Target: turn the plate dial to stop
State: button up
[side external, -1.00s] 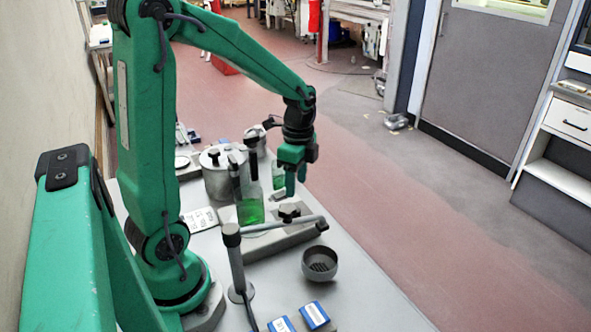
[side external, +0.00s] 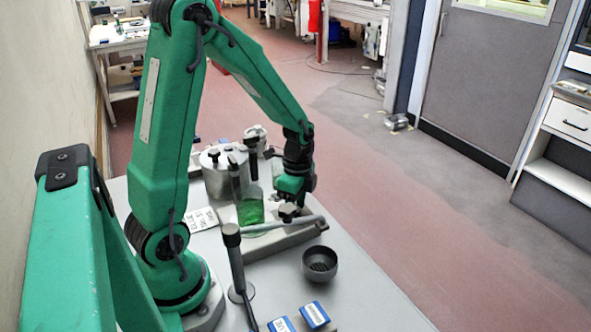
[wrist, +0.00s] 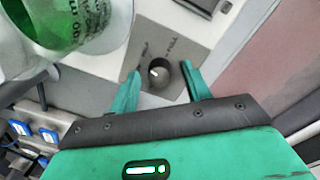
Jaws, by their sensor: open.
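The plate dial is a dark round knob (side external: 288,212) on a low grey stirring plate (side external: 262,246), seen in the side external view. In the wrist view the knob (wrist: 158,72) has a pale mark and sits on the plate's face (wrist: 178,50), with small lettering around it that I cannot read. My gripper (side external: 291,200) is just above the knob, pointing down. In the wrist view its two green fingers (wrist: 160,73) are apart, one on each side of the knob, with visible gaps. I cannot tell whether the fingertips reach down to the knob's height.
A glass vessel with green liquid (side external: 251,212) stands on the plate, close left of my gripper; it fills the wrist view's upper left (wrist: 75,22). A dark bowl (side external: 320,264) and blue boxes (side external: 314,315) are nearer.

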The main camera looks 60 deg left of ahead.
jog(key=c, duration=1)
jog(key=shift+n, duration=0.4)
jog(key=n, duration=0.7)
jog(key=shift+a+n, duration=0.1)
jog(key=shift+n, duration=0.3)
jog(key=n, duration=0.6)
jog(key=shift+n+t, duration=0.3)
jog(key=shift+t, duration=0.1)
jog(key=n, duration=0.3)
jog(key=shift+s, duration=0.1)
jog(key=shift+s+n, duration=0.1)
jog(key=shift+n, duration=1.7)
